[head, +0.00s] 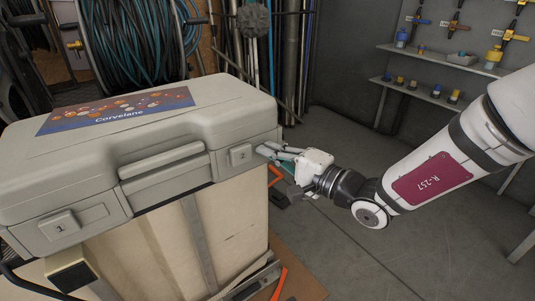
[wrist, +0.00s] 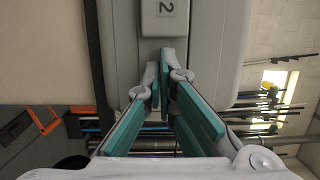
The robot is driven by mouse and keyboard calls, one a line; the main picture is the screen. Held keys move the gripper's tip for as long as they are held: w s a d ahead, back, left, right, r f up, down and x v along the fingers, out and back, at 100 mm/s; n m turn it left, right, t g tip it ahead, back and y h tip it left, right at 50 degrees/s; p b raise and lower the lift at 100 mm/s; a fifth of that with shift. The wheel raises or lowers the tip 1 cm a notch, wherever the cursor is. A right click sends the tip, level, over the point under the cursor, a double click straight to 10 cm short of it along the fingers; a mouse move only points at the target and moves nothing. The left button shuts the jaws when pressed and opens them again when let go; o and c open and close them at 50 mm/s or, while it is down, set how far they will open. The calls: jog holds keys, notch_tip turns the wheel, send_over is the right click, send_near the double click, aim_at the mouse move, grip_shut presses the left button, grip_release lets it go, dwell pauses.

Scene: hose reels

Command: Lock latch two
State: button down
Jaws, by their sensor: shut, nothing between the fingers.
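A grey hard case (head: 120,150) rests on a pale box-like stand, with its lid down. Latch two (head: 240,156), a grey plate marked 2, is on the front face near the right end. It also shows at the top of the wrist view (wrist: 165,18). Latch one (head: 60,226), marked 1, is at the left end. My gripper (head: 262,151) is just right of latch two, its fingers shut and empty. In the wrist view my fingertips (wrist: 166,68) lie just below the latch plate. I cannot tell whether they touch the case or whether the latch is locked.
A carrying handle (head: 165,172) lies between the latches. A hose reel (head: 130,40) stands behind the case, with upright pipes (head: 290,60) beside it. Wall shelves (head: 440,70) with small fittings are at the back right. The floor right of the stand is mostly free.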

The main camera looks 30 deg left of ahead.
jog(key=w+d+p, duration=0.1)
jog(key=d+p, duration=0.1)
jog(key=d, duration=0.9)
jog(key=shift+w, duration=0.2)
